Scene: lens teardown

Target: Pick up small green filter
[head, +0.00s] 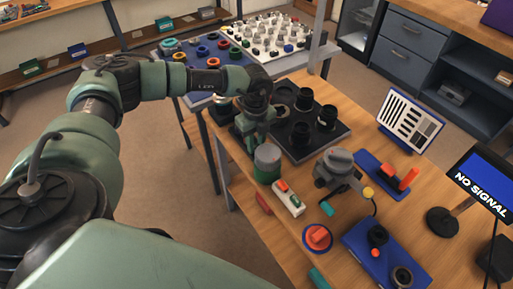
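My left arm reaches in from the left, and its gripper (257,138) points down over the near-left edge of the wooden bench. Whether its fingers are open or shut, or hold anything, I cannot tell. I cannot pick out the small green filter for certain. Several small coloured rings, some green or teal, lie on a blue mat (190,59) on the back table; a teal ring (170,44) is at its left. A green cylinder with a grey top (267,162) stands on the bench just below my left gripper. My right gripper is not in view.
A dark tray (318,142) with black lens parts lies beside my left gripper. A grey device (337,168), a white switch box (288,198), a blue tray (372,255), a test chart (409,121) and a "NO SIGNAL" screen (480,182) crowd the bench.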

